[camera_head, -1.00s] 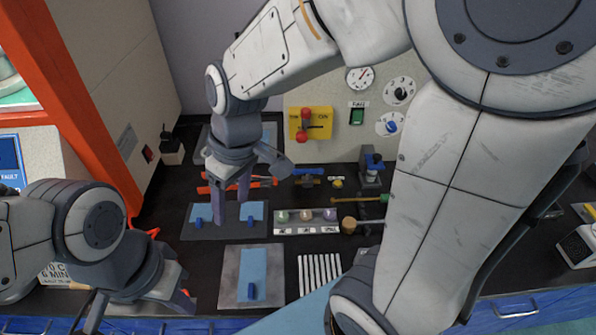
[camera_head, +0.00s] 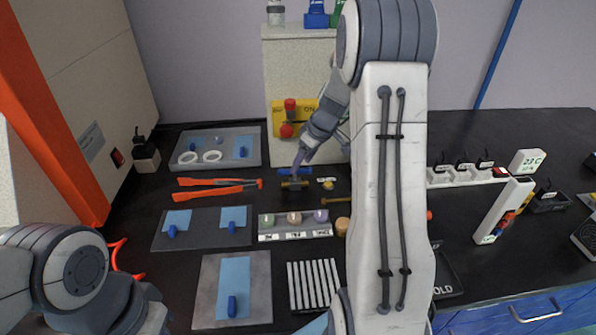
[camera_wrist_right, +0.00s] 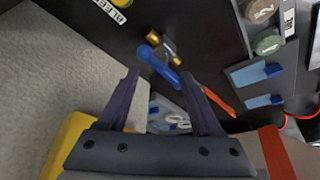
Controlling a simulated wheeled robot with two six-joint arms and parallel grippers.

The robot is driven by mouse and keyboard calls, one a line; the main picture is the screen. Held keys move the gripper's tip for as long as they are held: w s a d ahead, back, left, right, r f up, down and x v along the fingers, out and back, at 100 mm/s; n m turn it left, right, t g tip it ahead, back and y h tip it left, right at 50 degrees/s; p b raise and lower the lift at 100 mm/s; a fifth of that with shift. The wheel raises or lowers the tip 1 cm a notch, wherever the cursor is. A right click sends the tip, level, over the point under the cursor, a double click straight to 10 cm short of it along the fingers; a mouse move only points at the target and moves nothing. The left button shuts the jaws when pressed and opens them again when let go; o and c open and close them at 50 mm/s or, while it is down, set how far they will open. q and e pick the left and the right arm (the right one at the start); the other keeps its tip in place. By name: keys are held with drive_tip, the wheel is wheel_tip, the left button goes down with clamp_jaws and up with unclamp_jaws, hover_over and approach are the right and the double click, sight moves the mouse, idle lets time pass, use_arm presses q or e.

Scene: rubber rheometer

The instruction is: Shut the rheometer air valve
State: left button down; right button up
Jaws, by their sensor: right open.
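The air valve is a small brass body (camera_head: 291,184) with a blue lever (camera_head: 284,171), lying low on the black bench below the yellow panel. In the right wrist view, the brass body (camera_wrist_right: 166,46) is beyond the fingertips and the blue lever (camera_wrist_right: 158,66) reaches back toward the gap between them. My right gripper (camera_head: 301,158) is just above the valve, pointing down; in the wrist view (camera_wrist_right: 160,78) its fingers are open on either side of the lever's near end. I cannot tell whether they touch it. My left gripper (camera_head: 152,318) is at the lower left edge, mostly cut off.
The yellow panel (camera_head: 314,106) with red knobs stands right behind the valve. Orange tongs (camera_head: 215,190) lie to its left. A sample rack (camera_head: 268,236), grey trays (camera_head: 262,285) and a wooden-handled tool (camera_head: 326,210) lie in front. My right arm hides the instrument's right part.

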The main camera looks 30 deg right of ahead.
drive_tip(key=shift+x, duration=2.35)
drive_tip(key=shift+c, duration=0.3)
